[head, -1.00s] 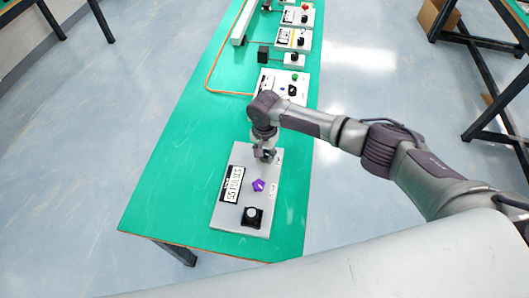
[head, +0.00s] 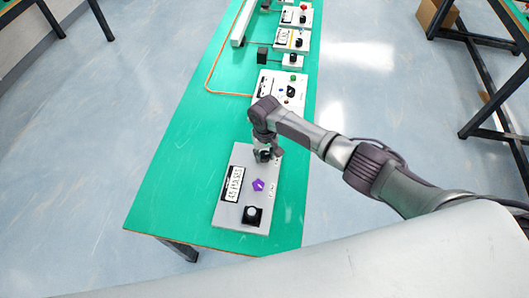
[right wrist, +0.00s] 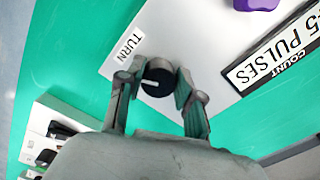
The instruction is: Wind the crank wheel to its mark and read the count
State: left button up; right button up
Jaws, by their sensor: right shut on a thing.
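A grey panel (head: 235,208) lies on the near part of the green table. My right gripper (head: 264,157) points down at the panel's far end. In the right wrist view its fingers stand on both sides of a round black knob (right wrist: 158,76) with a white pointer line, shut on it. A "TURN" label (right wrist: 129,48) is beside the knob. The count plate (right wrist: 275,62) appears upside down, cut by the frame edge, and reads "5 PULSES" at its visible end. It also shows in the head view (head: 233,184), too small to read surely. My left gripper is out of view.
A purple knob (head: 258,185) and a black-based white button (head: 252,214) sit on the same panel. Another panel with knobs (head: 279,87) stands just beyond my gripper, with several more farther along the green table (head: 185,150). The table's left side is clear.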

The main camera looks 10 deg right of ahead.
jog(key=n, duration=0.3)
jog(key=shift+n, duration=0.4)
jog(key=n, duration=0.3)
jog(key=shift+d+n, duration=0.1)
jog(key=shift+n, duration=0.2)
jog(key=n, duration=0.3)
jog(key=shift+w+n, duration=0.15)
jog(key=shift+n, duration=0.25)
jog(key=n, duration=0.8)
jog(key=shift+w+b, duration=0.15)
jog(key=shift+b, duration=0.25)
jog(key=n+b, duration=0.1)
jog(key=n, duration=0.3)
jog(key=shift+n, duration=0.3)
jog(key=n+b, duration=0.1)
jog(key=n, duration=0.2)
jog(key=shift+w+n, duration=0.15)
jog(key=shift+n, duration=0.15)
jog(key=shift+n+b, duration=0.55)
jog(key=shift+n, duration=1.25)
